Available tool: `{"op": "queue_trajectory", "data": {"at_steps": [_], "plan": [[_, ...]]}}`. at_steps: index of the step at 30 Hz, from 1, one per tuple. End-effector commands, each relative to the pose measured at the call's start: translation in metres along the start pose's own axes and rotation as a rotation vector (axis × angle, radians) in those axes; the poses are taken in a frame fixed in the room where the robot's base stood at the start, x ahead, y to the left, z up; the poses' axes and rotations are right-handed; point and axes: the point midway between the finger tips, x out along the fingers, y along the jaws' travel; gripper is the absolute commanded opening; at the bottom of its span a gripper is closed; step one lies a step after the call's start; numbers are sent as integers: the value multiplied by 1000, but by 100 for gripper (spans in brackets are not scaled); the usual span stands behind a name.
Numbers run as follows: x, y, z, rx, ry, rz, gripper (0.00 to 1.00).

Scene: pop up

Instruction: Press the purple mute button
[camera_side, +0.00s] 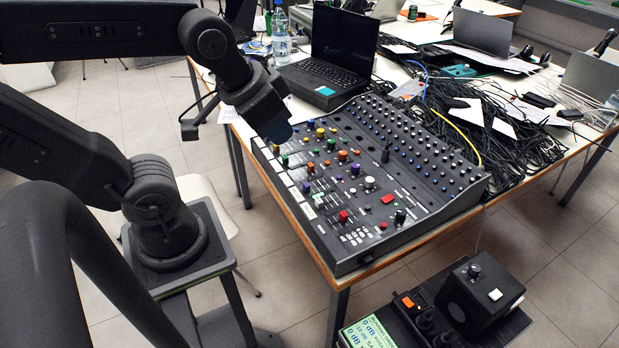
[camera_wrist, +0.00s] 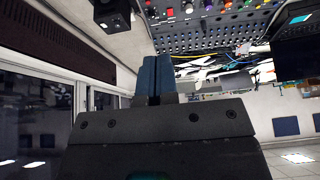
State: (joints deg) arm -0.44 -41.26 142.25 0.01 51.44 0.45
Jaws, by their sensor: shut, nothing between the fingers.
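The mixing console (camera_side: 440,190) lies on the table, its sloped top full of coloured knobs and buttons. I cannot tell which is the mute button; no label is readable. My gripper (camera_side: 283,132) hangs over the console's left back edge, pointing down, apart from both caps. In the wrist view, my gripper's two blue fingers (camera_wrist: 158,76) are together and empty. A purple cap (camera_wrist: 188,7) shows at the top edge there.
A laptop (camera_side: 335,60) stands behind the console, with a water bottle (camera_side: 280,35) beside it. Tangled black cables (camera_side: 510,140) cover the table to the right. A black box with a white button (camera_side: 485,293) stands at the lower right. Taller knobs rise from the console.

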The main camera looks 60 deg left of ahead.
Motion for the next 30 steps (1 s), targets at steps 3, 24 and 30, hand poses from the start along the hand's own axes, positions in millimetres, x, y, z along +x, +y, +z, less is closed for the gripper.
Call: {"op": "queue_trajectory", "data": {"at_steps": [3, 24, 30], "plan": [[12, -7, -20, -1, -47, -12, 0], [223, -117, -120, 0, -411, -17, 0], [273, -141, -112, 0, -468, -1, 0]]}}
